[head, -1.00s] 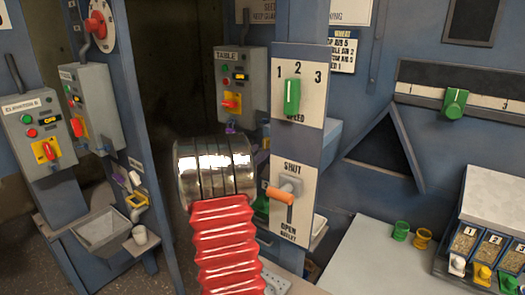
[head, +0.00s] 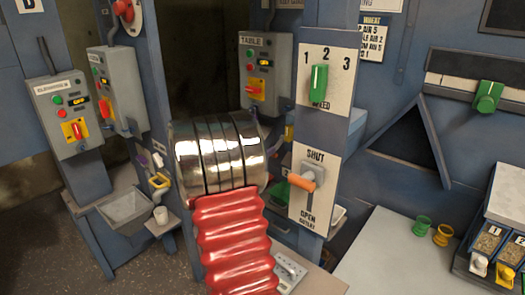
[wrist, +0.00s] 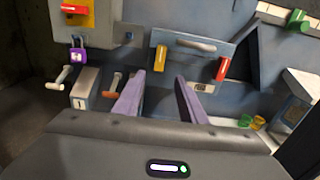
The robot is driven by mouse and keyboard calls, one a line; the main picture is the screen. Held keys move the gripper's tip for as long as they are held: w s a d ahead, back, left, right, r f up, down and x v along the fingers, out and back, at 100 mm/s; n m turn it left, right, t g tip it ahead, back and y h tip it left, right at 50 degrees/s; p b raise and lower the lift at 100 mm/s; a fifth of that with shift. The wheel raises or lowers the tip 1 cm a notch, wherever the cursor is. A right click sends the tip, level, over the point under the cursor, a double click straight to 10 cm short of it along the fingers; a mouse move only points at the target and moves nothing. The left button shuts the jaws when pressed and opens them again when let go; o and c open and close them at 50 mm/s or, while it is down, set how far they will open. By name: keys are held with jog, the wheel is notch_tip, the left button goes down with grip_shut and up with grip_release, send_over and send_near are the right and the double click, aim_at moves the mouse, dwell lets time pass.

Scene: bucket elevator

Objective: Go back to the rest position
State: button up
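My gripper (wrist: 160,76) shows in the wrist view as two purple fingers, spread apart with nothing between them. A blue-grey panel lies beyond the fingertips. In the head view my red bellows-covered arm and shiny metal joint fill the lower middle, and the gripper is hidden behind them. The arm stands left of the post with the green speed knob (head: 319,84) and the orange outlet handle (head: 301,183). That handle sits by the SHUT label, above OPEN. No contact between the gripper and anything shows.
Switch boxes stand at left (head: 71,115) and behind the arm, marked TABLE (head: 266,70). A grey tray (head: 124,208) and white cup (head: 161,215) are low left. Green (head: 422,226) and yellow (head: 442,235) cups stand on the pale bench (head: 385,262) at right. A purple padlock (wrist: 78,55) hangs in the wrist view.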

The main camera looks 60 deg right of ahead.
dwell(0.5)
jog(key=s+a+f+m+g+y, duration=0.2)
jog(key=s+a+f+m+y, duration=0.2)
jog(key=s+f+m, duration=0.3)
jog(key=s+a+f+m+y, duration=0.1)
jog(key=a+f+m+y, duration=0.15)
jog(key=a, duration=0.35)
jog(key=s+a+f+m+y, duration=0.1)
jog(key=a+m+y, duration=0.15)
jog(key=a, duration=0.35)
jog(key=w+a+m+t+y, duration=0.1)
jog(key=a+m+t+y, duration=0.2)
jog(key=a, duration=0.9)
jog(key=w+a+m+t+y, duration=0.2)
jog(key=a+m+t+y, duration=0.1)
jog(key=a, duration=0.9)
jog(key=a+r+t+y, duration=0.1)
jog(key=a+r, duration=0.3)
jog(key=a, duration=0.4)
jog(key=s+a+r+n+t+y, duration=0.1)
jog(key=a+r+t, duration=0.2)
jog(key=a, duration=0.5)
jog(key=shift+s+r+n+y, duration=0.3)
jog(key=shift+r+y, duration=0.1)
jog(key=shift+r, duration=0.15)
